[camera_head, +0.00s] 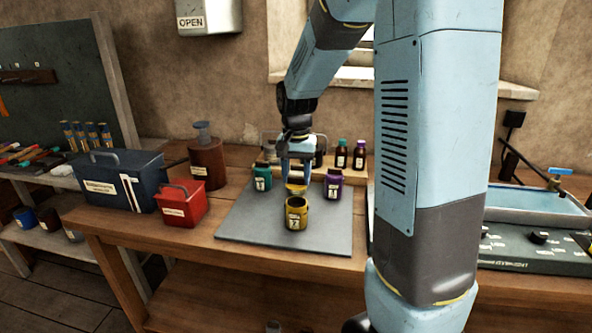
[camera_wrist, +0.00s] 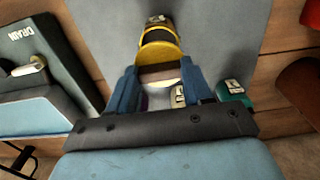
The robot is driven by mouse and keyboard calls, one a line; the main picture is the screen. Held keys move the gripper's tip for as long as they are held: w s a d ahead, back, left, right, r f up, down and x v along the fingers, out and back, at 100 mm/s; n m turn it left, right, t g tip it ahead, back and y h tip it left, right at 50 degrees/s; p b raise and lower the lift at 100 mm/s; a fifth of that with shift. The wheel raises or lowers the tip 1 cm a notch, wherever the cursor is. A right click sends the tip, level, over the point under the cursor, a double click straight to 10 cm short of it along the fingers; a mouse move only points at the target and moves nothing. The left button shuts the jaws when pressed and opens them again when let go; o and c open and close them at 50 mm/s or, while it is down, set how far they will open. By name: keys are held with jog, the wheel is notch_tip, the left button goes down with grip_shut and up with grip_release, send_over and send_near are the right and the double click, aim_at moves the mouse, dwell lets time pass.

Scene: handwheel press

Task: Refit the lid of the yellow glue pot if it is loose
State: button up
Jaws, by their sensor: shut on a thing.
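The yellow glue pot (camera_head: 297,217) stands upright on the grey mat, its dark mouth showing. Its yellow lid (camera_head: 296,188) is above and slightly behind the mouth, apart from the pot and somewhat tilted. My gripper (camera_head: 296,174) is shut on the lid from above. In the wrist view the lid (camera_wrist: 160,55) lies between my blue fingers (camera_wrist: 158,82) and overlaps part of the pot (camera_wrist: 155,20). The fingers' exact contact on the lid is hard to make out.
A teal pot (camera_head: 262,178) and a purple pot (camera_head: 333,184) stand behind, left and right. The grey mat (camera_head: 245,227) is bare around the yellow pot. A red box (camera_head: 181,205) and a blue toolbox (camera_head: 117,183) are left; a blue tray (camera_head: 535,203) is right.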

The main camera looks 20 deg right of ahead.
aim_at(297, 183)
jog(key=shift+f, duration=2.25)
jog(key=shift+f, duration=0.15)
dwell(0.6)
jog(key=o, duration=1.5)
jog(key=shift+r, duration=3.5)
grip_shut()
